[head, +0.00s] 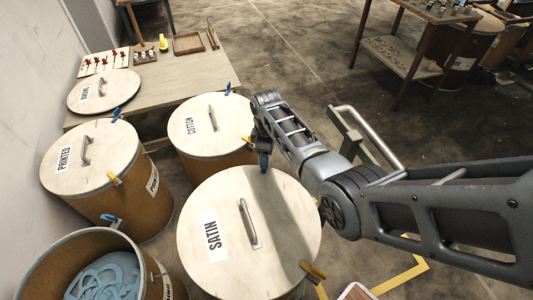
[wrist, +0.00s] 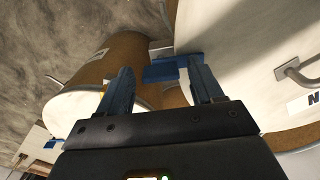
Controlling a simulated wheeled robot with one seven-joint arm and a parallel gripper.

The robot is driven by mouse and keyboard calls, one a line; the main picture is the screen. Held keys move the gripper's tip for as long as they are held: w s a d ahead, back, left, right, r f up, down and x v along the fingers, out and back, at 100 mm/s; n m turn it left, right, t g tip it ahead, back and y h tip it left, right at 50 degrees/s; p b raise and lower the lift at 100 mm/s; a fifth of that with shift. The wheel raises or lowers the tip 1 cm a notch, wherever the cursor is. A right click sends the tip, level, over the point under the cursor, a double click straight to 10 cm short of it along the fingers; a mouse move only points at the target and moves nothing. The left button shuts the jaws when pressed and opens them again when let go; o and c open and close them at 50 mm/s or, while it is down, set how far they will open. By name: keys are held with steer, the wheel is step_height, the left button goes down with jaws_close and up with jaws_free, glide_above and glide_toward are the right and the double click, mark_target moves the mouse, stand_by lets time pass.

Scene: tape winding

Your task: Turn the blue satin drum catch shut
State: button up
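The satin drum (head: 290,200) stands at the lower middle of the head view, its pale round lid on, with a metal handle and a SATIN label. Its blue catch (wrist: 165,72) shows in the wrist view at the lid's edge, just past my fingertips. My gripper (wrist: 160,80) is open, its two dark blue fingers apart, with the catch across the gap between them. I cannot tell whether they touch. In the head view my gripper (head: 264,158) points down at the satin drum's far rim and hides the catch there. A yellow catch (head: 313,270) sits on the near right rim.
The cotton drum (head: 195,125) stands close behind, and the printed drum (head: 75,165) is to the left. An open drum (head: 60,250) holds blue strips. A low table (head: 180,75) stands at the back. A metal rail (head: 370,135) is right of my arm.

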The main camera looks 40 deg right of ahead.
step_height(320, 180, up, 8)
steer(key=shift+f, duration=0.1)
stand_by(0.6)
steer(key=shift+s+f, duration=0.1)
stand_by(0.4)
